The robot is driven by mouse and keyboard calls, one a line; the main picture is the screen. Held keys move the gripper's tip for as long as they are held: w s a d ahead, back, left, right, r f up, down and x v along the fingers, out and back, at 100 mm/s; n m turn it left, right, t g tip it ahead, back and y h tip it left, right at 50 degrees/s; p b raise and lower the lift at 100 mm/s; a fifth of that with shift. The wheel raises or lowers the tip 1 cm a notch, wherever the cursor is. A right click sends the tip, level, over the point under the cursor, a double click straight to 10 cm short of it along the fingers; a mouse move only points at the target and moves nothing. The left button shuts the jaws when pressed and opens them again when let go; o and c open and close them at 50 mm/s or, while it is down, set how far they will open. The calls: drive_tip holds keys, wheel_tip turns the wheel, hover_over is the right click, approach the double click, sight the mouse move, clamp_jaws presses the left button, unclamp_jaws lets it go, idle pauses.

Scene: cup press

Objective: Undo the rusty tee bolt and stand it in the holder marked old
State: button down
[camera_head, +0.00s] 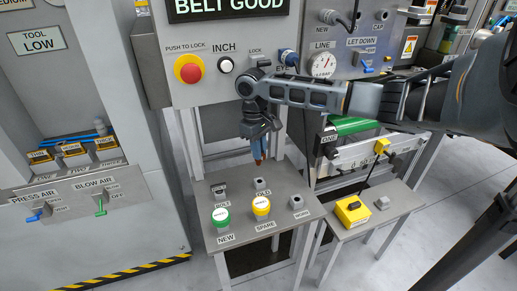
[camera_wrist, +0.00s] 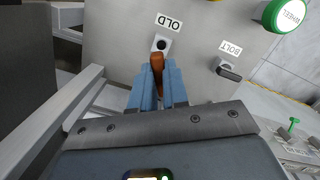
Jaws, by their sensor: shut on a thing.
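The rusty tee bolt (camera_wrist: 157,63) is between the blue fingertips of my gripper (camera_wrist: 158,92), which is shut on it. In the head view my gripper (camera_head: 258,150) points down, with the bolt's rust-brown end (camera_head: 258,160) below it. The holder marked OLD (camera_wrist: 160,44) is a small block with a dark hole on the grey stand. In the wrist view the bolt's far end overlaps its near edge. In the head view the bolt appears above and behind this holder (camera_head: 263,194). The bolt's upper part is hidden by the fingers.
The grey stand (camera_head: 235,226) also carries the BOLT holder (camera_head: 219,190), a green-ringed NEW wheel (camera_head: 221,216), a yellow SPARE wheel (camera_head: 261,206) and another small holder (camera_head: 296,202). A panel with a red button (camera_head: 189,69) rises behind. A yellow box (camera_head: 352,211) sits on a side table.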

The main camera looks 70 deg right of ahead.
sight(260, 164)
drive_tip(key=shift+s+r+p, duration=0.1)
drive_tip(key=shift+p, duration=0.25)
drive_tip(key=shift+s+a+p, duration=0.1)
drive_tip(key=shift+p, duration=0.25)
drive_tip(key=shift+f+b, duration=1.45)
drive_tip(key=shift+f, duration=1.55)
drive_tip(key=shift+p, duration=1.3)
drive_tip(key=shift+f+b, duration=0.45)
drive_tip(key=shift+f, duration=1.2)
drive_tip(key=c, duration=1.1)
unclamp_jaws()
drive_tip(key=shift+o, duration=0.2)
drive_tip(key=shift+w+d+r, duration=0.1)
drive_tip(key=shift+w+r, duration=0.05)
drive_tip(key=shift+r, duration=1.15)
drive_tip(key=shift+w+d+r, duration=0.1)
drive_tip(key=shift+w+r, duration=0.05)
drive_tip(key=shift+r, duration=1.15)
drive_tip(key=shift+w+r, duration=0.15)
drive_tip(key=shift+r, duration=1.15)
